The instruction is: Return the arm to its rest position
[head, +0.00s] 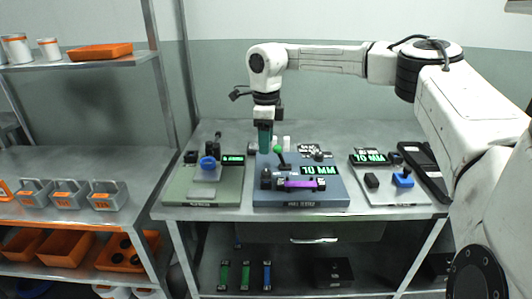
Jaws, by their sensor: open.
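My arm reaches in from the right over the steel table (225,135), with its elbow bent and its last part pointing down. My gripper (265,140) hangs over the back of the middle blue-grey device (300,199), left of its green-knobbed lever (279,150). Its fingers are small and dark teal here. It is open, and I see nothing held in it. Whether the fingertips touch anything behind the device is too small to tell.
A green device (180,190) with a blue knob stands left, and a pale device (398,198) with a blue knob stands right. A purple cylinder (300,184) lies on the middle device. Shelves (70,232) with metal baskets and orange bins are at left. Air above the table's left is free.

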